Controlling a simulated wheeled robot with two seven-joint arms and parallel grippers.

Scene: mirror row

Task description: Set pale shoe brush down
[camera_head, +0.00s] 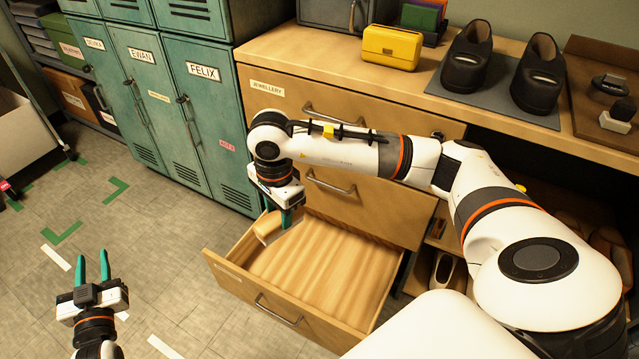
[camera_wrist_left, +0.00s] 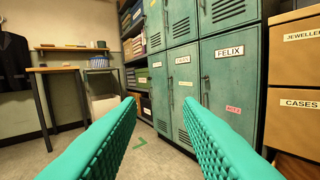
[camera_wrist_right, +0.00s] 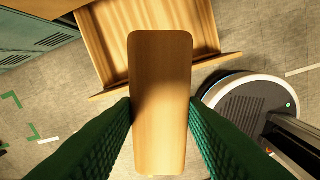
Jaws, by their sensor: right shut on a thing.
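The pale shoe brush (camera_wrist_right: 160,100) shows in the right wrist view as a long light-wood block with rounded corners. My right gripper (camera_wrist_right: 160,112) is shut on its sides. In the head view the brush (camera_head: 267,226) hangs at the back left of the open bottom drawer (camera_head: 222,268), partly hidden by the fingers of my right gripper (camera_head: 287,218). In the right wrist view it overlaps the drawer's front edge. Its exact height above the drawer floor cannot be told. My left gripper (camera_head: 94,264) is open and empty over the floor at the left.
The drawer's wooden floor looks bare. Teal lockers (camera_head: 175,100) stand left of the wooden drawer unit (camera_head: 350,110).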

